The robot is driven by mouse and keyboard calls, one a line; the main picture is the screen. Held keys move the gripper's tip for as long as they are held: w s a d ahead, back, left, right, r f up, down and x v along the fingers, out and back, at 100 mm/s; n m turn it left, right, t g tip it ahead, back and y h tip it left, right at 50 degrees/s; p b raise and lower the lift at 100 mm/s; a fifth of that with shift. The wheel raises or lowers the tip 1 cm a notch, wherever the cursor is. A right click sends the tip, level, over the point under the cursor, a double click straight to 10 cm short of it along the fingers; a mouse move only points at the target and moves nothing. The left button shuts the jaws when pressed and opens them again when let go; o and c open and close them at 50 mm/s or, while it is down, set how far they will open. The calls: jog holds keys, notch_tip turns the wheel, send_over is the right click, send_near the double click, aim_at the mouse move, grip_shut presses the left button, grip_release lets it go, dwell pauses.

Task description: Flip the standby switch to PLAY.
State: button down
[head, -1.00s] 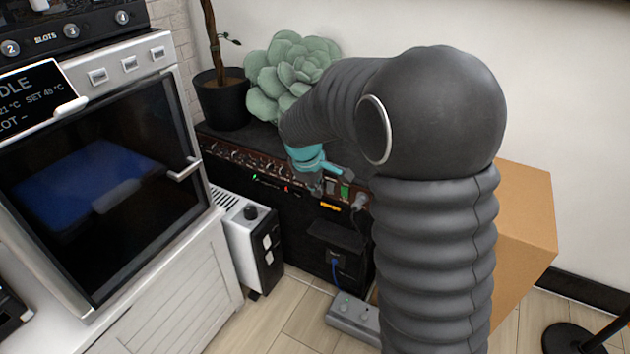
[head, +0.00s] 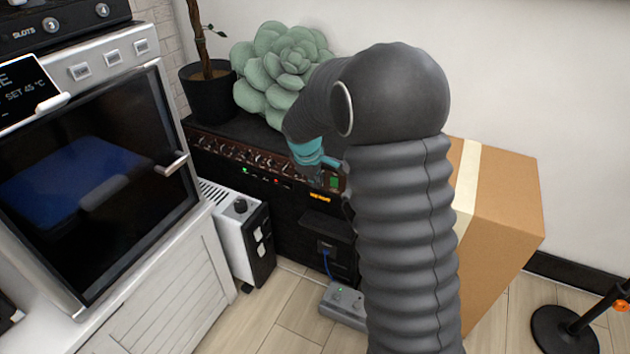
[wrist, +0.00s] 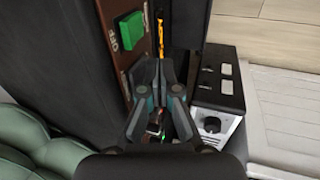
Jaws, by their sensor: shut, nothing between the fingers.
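The black amplifier (head: 262,200) stands against the wall with a brown control panel (head: 236,162) along its upper front. A green rocker switch (head: 335,183) sits near the panel's right end; it also shows in the wrist view (wrist: 131,30) beside the word OFF. My gripper (head: 318,180) is at the panel just left of the green switch. In the wrist view my gripper (wrist: 160,68) is shut and empty, its tips over the panel. I cannot make out the standby switch or its PLAY label; the fingers may cover it. Contact with the panel cannot be told.
A succulent (head: 278,75) and a potted plant (head: 210,92) stand on or behind the amplifier. A white heater-like box (head: 232,222) is left of it. A cardboard box (head: 505,210) is on the right.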

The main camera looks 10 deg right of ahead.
jog(key=shift+w+d, duration=0.15)
jog(key=shift+w, duration=0.1)
jog(key=shift+r+p, duration=0.6)
jog(key=shift+r, duration=0.15)
jog(key=s+a+r, duration=0.4)
jog(key=s+r, duration=0.1)
jog(key=r, duration=0.5)
jog(key=shift+s+a, duration=0.2)
jog(key=shift+s, duration=0.15)
